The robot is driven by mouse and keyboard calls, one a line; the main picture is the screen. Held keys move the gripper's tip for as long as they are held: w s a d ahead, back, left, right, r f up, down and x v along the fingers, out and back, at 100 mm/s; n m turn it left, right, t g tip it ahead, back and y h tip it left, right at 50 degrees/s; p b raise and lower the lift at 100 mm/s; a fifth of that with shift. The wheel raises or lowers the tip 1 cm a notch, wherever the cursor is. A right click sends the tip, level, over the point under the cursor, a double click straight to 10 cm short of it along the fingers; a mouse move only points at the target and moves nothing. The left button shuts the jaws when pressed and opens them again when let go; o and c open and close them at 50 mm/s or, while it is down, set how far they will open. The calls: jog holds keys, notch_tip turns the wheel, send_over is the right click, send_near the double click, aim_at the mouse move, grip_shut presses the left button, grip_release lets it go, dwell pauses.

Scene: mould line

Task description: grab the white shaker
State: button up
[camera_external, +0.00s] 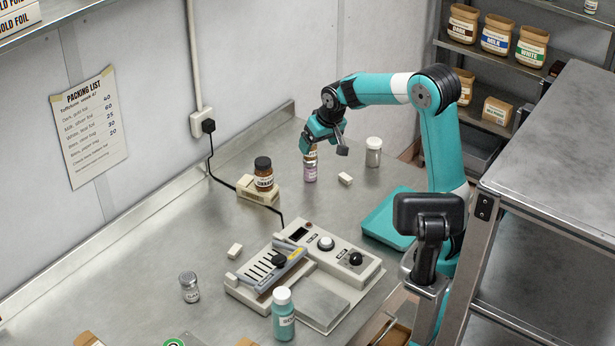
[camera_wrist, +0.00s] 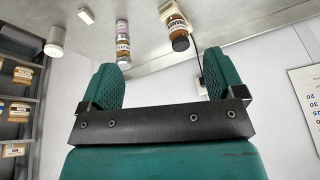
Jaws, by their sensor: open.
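My gripper (camera_external: 326,146) is raised above the back of the bench, open. Nothing is between its fingers in the wrist view (camera_wrist: 160,82). It partly covers a purple-labelled bottle (camera_external: 310,172) in the external view.
A brown jar (camera_external: 263,174) stands on a cream block at the wall. A small white block (camera_external: 345,179) lies between bottle and whitish shaker. A control unit (camera_external: 325,243), teal tray (camera_external: 388,228) and teal bottle (camera_external: 283,315) stand nearer. Left bench is mostly clear.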

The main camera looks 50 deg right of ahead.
jog(key=w+d+f+m+h+b, duration=0.2)
jog(key=d+f+m, duration=0.15)
jog(key=d, duration=0.55)
jog(key=w+d+f+m+h+b, duration=0.1)
jog(key=w+d+f+m+b, duration=0.3)
jog(key=d, duration=0.6)
jog(key=m+g+h, duration=0.2)
jog(key=h, duration=0.1)
send_near(373, 143)
jog(key=p+x, duration=0.1)
jog(key=x, duration=0.2)
jog(key=p+x, duration=0.1)
jog(key=x, duration=0.3)
jog(key=shift+s+d, duration=0.2)
jog(key=shift+d, duration=0.2)
jog(key=shift+w+a+p+x, duration=0.15)
jog(key=shift+p+x, duration=0.5)
jog(key=shift+x, duration=0.8)
jog(key=shift+w+a+p+x, duration=0.1)
jog(key=shift+p+x, duration=0.55)
jog(key=shift+x, duration=0.8)
jog(key=shift+f, duration=0.1)
jog(key=shift+t, duration=0.3)
jog(key=shift+c, duration=0.2)
jog(key=c, duration=1)
